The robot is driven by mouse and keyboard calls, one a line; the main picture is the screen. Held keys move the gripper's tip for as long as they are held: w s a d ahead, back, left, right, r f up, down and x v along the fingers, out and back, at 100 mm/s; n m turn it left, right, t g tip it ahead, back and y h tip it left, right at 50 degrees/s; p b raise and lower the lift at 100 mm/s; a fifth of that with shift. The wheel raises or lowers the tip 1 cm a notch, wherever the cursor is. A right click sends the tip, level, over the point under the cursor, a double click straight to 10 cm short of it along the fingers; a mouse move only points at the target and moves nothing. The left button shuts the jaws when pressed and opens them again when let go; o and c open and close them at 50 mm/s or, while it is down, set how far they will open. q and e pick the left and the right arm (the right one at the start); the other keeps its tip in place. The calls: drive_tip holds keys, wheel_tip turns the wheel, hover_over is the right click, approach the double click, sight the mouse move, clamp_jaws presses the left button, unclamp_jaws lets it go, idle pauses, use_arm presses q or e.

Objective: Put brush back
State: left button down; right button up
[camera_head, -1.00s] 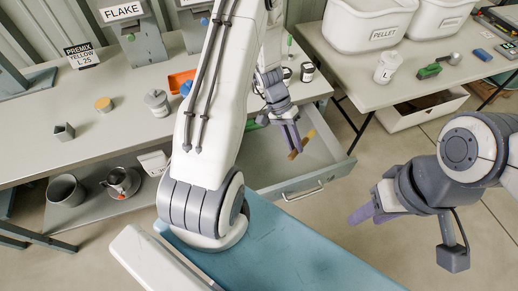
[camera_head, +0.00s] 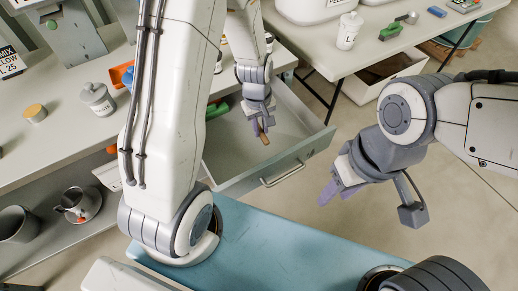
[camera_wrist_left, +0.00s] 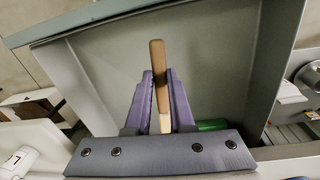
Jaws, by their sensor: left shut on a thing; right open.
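The brush (camera_head: 263,134) hangs in the air over the open drawer (camera_head: 280,168). Its wooden handle (camera_wrist_left: 157,62) stands up between the fingers in the left wrist view; its bristle end is not clear. My left gripper (camera_head: 260,117) is shut on the brush; its purple fingers (camera_wrist_left: 161,103) close around it. The drawer's pale inner floor (camera_wrist_left: 212,50) shows behind the brush in the left wrist view, apart from it. My right gripper (camera_head: 332,188) is open and empty, right of the drawer front.
A green object (camera_head: 217,110) lies at the drawer's left inner side. The grey bench (camera_head: 75,145) holds a lidded pot (camera_head: 97,99) and other items. A second table (camera_head: 375,60) stands at the back right. A blue surface (camera_head: 270,235) lies in front.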

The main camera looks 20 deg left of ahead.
sight(264, 153)
use_arm(q)
drive_tip(key=shift+n+y, duration=0.4)
drive_tip(key=shift+n, duration=0.3)
drive_tip(key=f, duration=0.3)
drive_tip(key=f+b, duration=0.1)
drive_tip(key=f, duration=0.3)
drive_tip(key=w+d+f, duration=0.1)
drive_tip(key=f, duration=0.3)
drive_tip(key=shift+b, duration=0.35)
drive_tip(key=shift+f, duration=0.15)
drive_tip(key=c, duration=0.8)
unclamp_jaws()
drive_tip(key=shift+r, duration=0.2)
